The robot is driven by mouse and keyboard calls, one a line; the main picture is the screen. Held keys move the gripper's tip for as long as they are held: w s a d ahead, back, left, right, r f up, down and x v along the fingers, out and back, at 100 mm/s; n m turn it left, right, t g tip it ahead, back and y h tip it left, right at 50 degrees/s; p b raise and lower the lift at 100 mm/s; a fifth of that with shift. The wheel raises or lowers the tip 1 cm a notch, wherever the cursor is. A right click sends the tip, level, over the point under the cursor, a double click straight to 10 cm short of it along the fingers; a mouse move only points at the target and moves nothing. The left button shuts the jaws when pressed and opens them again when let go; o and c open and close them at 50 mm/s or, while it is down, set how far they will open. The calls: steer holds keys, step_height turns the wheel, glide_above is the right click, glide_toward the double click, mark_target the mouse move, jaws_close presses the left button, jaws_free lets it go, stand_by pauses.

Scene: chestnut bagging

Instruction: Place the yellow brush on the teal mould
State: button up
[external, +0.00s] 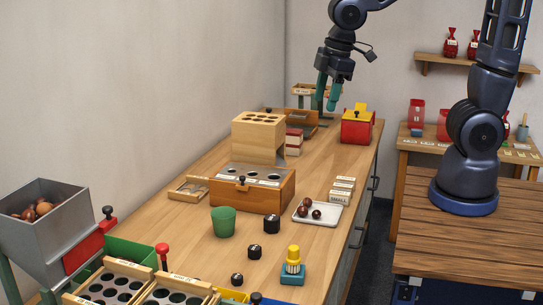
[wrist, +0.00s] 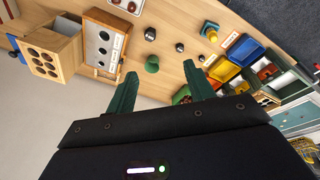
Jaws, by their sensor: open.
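The yellow brush (external: 293,254), with a pale band at its lower end, stands upright on the teal mould (external: 292,279) near the front right of the table. The two look to be touching. In the wrist view the yellow brush (wrist: 212,36) and the teal mould (wrist: 207,26) show small near the upper middle. My gripper (external: 328,100) is far from them, raised at the back of the table near the red box. Its green fingers are apart and empty, and they also show in the wrist view (wrist: 160,80).
A wooden box with holes (external: 258,134), a drawer unit (external: 252,190), a green cup (external: 223,221) and a white tray with chestnuts (external: 330,218) stand between. A grey hopper (external: 45,237) is front left. Small black pieces lie near the cup.

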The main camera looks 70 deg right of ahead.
steer(key=s+d+r+m+t, duration=0.2)
steer(key=s+d+r+m, duration=0.5)
steer(key=s+d, duration=0.5)
steer(key=shift+s+r+m, duration=0.3)
steer(key=shift+s+r, duration=0.7)
steer(key=shift+r, duration=0.25)
